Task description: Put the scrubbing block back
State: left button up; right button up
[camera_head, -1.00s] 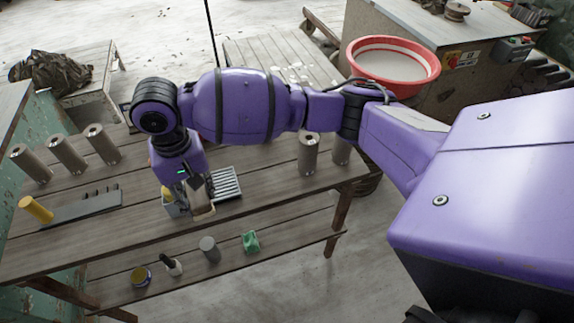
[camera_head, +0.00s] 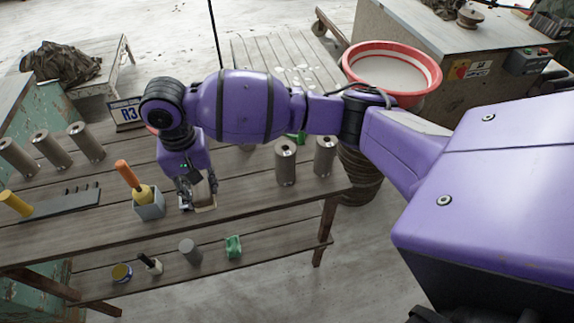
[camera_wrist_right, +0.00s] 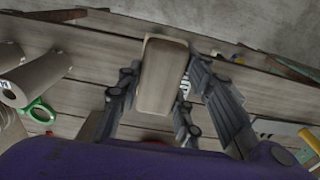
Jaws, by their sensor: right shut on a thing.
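The scrubbing block is a beige, wood-coloured block (camera_wrist_right: 162,75) between the fingers of my right gripper (camera_wrist_right: 158,100) in the right wrist view. In the head view the right gripper (camera_head: 199,199) points down over the front part of the table, with the block (camera_head: 204,208) low between its fingers. A pale ribbed rack (camera_wrist_right: 185,86) is partly visible behind the fingers in the wrist view; the gripper mostly hides it in the head view. I cannot tell whether the block touches it. My left gripper is not in view.
A grey cup (camera_head: 149,207) with orange- and yellow-handled tools stands just left of the gripper. A dark slotted rack (camera_head: 62,201) lies farther left. Grey cylinders (camera_head: 285,163) stand to the right. Several small items, including a green one (camera_head: 233,246), sit on the lower shelf.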

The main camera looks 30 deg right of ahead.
jog(key=w+d+f, duration=0.2)
jog(key=d, duration=0.1)
jog(key=w+d+f+b, duration=0.1)
jog(key=w+d+f, duration=0.1)
jog(key=d+f, duration=0.1)
jog(key=w+d+f, duration=0.2)
jog(key=d+f, duration=0.1)
jog(key=d, duration=0.1)
jog(key=shift+w+d+f, duration=0.2)
jog(key=shift+w+d, duration=0.05)
jog(key=shift+w, duration=0.05)
jog(key=shift+w+d+f, duration=0.2)
jog(key=shift+d+f, duration=0.05)
jog(key=shift+f, duration=0.1)
jog(key=shift+w+d+f+b, duration=0.1)
jog(key=shift+d+f+b, duration=0.1)
jog(key=shift+f+b, duration=0.1)
notch_tip(320, 180, down, 3)
jog(key=shift+w+d+f, duration=0.1)
